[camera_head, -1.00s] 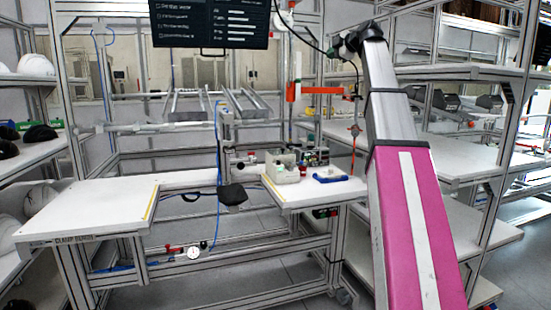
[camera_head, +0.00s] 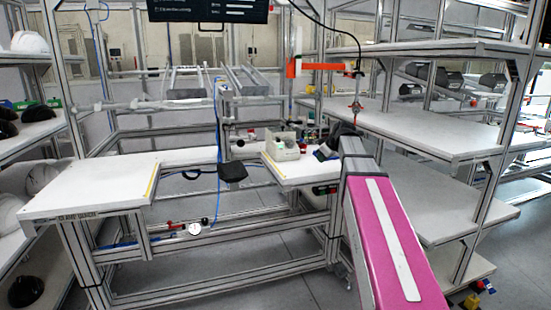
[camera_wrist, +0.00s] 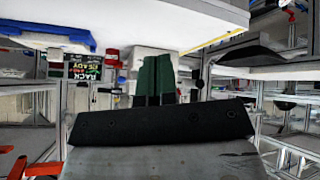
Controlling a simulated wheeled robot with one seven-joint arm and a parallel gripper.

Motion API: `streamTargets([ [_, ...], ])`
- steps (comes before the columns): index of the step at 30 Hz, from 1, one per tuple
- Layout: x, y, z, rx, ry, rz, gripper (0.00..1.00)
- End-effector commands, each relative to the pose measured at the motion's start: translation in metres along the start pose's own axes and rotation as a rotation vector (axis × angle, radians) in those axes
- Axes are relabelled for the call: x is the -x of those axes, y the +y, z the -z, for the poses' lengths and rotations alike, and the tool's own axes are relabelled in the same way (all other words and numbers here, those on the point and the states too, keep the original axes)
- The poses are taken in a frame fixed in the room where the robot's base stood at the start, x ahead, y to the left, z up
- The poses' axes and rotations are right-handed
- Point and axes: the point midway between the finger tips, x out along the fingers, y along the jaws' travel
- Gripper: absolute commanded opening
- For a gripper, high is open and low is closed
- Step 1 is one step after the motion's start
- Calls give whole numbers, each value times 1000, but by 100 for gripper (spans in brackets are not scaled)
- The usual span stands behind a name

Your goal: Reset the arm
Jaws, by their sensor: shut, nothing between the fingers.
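My arm reaches forward from the lower right of the head view, its dark end near the front right of the workbench. My gripper (camera_wrist: 156,78) shows in the wrist view as two dark green fingers side by side, shut with nothing between them. In the head view the gripper is small and dark at the arm's end, and its fingers cannot be made out. The wrist view looks turned over, with the white bench top (camera_wrist: 150,12) along its upper edge.
The workbench (camera_head: 95,188) has a gap in front holding a black pad (camera_head: 232,171). A pale bin (camera_head: 284,150) stands on its right part, close to my arm. A blue tray (camera_wrist: 45,36) shows in the wrist view. Shelves (camera_head: 430,135) stand right; white helmets (camera_head: 29,42) sit left.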

Motion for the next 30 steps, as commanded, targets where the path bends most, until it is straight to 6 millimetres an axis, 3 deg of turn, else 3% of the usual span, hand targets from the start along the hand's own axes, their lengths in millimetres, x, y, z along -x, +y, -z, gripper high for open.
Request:
streamTargets([
  [1, -14, -16, -21, -42, -32, 13, 0],
  [6, -53, -55, -78, -194, -141, 33, 0],
  [15, -102, -131, -179, -444, -341, 31, 0],
  [24, -124, -209, -275, -666, -542, -22, 0],
  [30, -127, -246, -321, -771, -641, -71, 0],
])
